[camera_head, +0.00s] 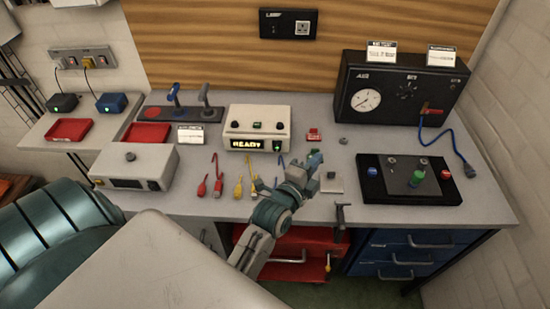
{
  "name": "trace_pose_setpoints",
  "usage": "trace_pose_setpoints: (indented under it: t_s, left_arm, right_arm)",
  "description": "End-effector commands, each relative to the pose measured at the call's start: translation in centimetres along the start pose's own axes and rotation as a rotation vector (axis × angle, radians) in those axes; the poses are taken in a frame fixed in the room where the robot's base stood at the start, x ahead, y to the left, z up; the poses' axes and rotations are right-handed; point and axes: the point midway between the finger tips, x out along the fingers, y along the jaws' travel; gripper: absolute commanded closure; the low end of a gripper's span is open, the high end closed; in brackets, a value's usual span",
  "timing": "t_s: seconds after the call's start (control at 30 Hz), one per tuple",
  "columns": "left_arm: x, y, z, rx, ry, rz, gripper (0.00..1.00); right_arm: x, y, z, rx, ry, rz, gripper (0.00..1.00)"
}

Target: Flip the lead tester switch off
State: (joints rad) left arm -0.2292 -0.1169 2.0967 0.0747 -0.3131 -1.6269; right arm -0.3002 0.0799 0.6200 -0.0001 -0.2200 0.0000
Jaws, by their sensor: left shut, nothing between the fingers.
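A cream box (257,128) with a lit READY display stands at the middle of the bench, with several red, yellow and blue leads lying in front of it. It may be the lead tester, but its label is too small to read and I cannot make out a switch or its position. My left gripper (316,161) is shut and empty, just right of and in front of this box, above the bench near the blue leads. It partly hides the bench and small items there. My right gripper is not in view.
A black gauge box (400,88) stands at the back right, and a black panel with knobs (410,180) lies in front of it. A grey box (133,167) and a red tray (147,134) are at the left. A red drawer (300,262) stands open below the bench.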

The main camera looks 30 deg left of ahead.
Motion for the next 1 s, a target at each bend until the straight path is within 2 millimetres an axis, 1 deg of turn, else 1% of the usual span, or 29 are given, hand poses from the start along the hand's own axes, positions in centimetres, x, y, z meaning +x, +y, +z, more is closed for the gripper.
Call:
trace_pose_setpoints:
  t_s: [0.03,0.13,0.27,0.4,0.53,0.63,0.77,0.8,0.87,1.0]
  left_arm:
    - [-0.1,-0.8,-0.3,-0.137,0.021,-0.044,1.0]
    - [-0.4,-2.6,-0.7,-0.427,0.064,-0.13,1.0]
    - [-1.0,-4.9,-0.5,-0.807,0.123,-0.236,1.0]
    - [-1.8,-6.9,0.6,-1.219,0.188,-0.345,1.0]
    - [-2.6,-8.2,2.3,-1.603,0.249,-0.443,1.0]
    - [-3.2,-8.6,3.8,-1.895,0.296,-0.522,1.0]
    - [-4.0,-8.4,6.0,-2.273,0.356,-0.628,1.0]
    - [-4.2,-8.2,6.7,-2.388,0.373,-0.662,1.0]
    - [-4.5,-7.7,7.6,-2.558,0.398,-0.718,1.0]
    - [-5.0,-5.9,9.6,-2.95,0.451,-0.863,1.0]
  right_arm:
    - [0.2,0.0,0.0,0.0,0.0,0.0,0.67]
    - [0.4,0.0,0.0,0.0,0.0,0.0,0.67]
    - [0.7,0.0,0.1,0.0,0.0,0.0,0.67]
    - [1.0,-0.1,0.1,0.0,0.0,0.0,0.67]
    - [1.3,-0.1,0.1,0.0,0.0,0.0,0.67]
    - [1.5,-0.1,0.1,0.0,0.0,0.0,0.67]
    - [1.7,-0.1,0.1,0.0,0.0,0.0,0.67]
    - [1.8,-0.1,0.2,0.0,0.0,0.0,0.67]
    - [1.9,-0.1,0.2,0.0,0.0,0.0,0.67]
    - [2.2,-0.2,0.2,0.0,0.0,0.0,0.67]
